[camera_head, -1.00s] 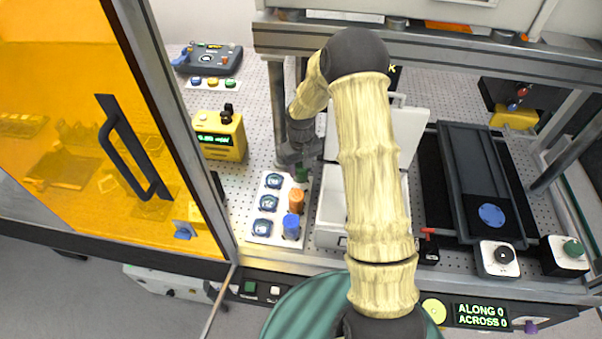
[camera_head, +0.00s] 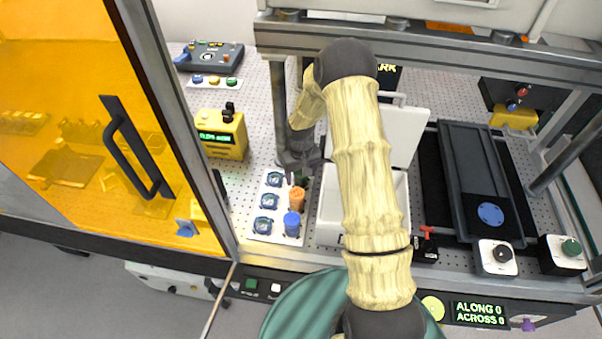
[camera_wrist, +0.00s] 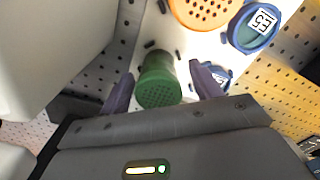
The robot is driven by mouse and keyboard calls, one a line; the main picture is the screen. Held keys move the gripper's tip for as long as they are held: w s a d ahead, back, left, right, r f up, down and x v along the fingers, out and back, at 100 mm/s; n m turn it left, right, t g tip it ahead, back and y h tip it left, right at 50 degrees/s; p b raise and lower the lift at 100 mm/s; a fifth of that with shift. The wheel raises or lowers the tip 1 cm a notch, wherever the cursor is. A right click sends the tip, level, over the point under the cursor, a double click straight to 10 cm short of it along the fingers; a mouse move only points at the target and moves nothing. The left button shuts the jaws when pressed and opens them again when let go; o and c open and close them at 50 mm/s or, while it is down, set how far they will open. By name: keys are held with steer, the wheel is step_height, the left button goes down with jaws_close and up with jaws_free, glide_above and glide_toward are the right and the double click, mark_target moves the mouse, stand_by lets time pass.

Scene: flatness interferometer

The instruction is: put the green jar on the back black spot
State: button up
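The green jar (camera_wrist: 158,85) stands at the back right of a white board, between my two gripper fingers in the wrist view. My gripper (camera_wrist: 163,88) is open, with a gap on each side of the jar. In the head view my gripper (camera_head: 299,168) is just above the jar, and only a little dark green (camera_head: 300,182) shows beneath it. An orange jar (camera_head: 297,199) and a blue jar (camera_head: 292,224) stand in front of it on the board (camera_head: 279,234). I cannot clearly pick out the back black spot; a black slide carriage (camera_head: 470,160) with a blue disc (camera_head: 490,214) lies at the right.
Several blue-ringed labelled pieces (camera_head: 269,201) line the board's left side. A white open bin (camera_head: 330,232) with a raised lid is close on the right, partly behind my arm. A yellow meter (camera_head: 221,135) stands at the left. A metal frame beam (camera_head: 430,38) crosses the back.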

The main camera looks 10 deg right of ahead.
steer(key=shift+d+r, duration=0.1)
steer(key=shift+r, duration=0.05)
steer(key=shift+w+r, duration=0.1)
steer(key=shift+r, duration=0.1)
step_height(320, 180, up, 12)
steer(key=b, duration=0.4)
steer(key=shift+f, duration=0.25)
stand_by(0.3)
steer(key=s+r+m+t, duration=0.1)
steer(key=s+r, duration=0.2)
steer(key=s, duration=0.7)
steer(key=s+r+m+t, duration=0.1)
steer(key=s+r, duration=0.2)
steer(key=s, duration=0.8)
steer(key=shift+s+t, duration=0.2)
steer(key=shift+t, duration=0.1)
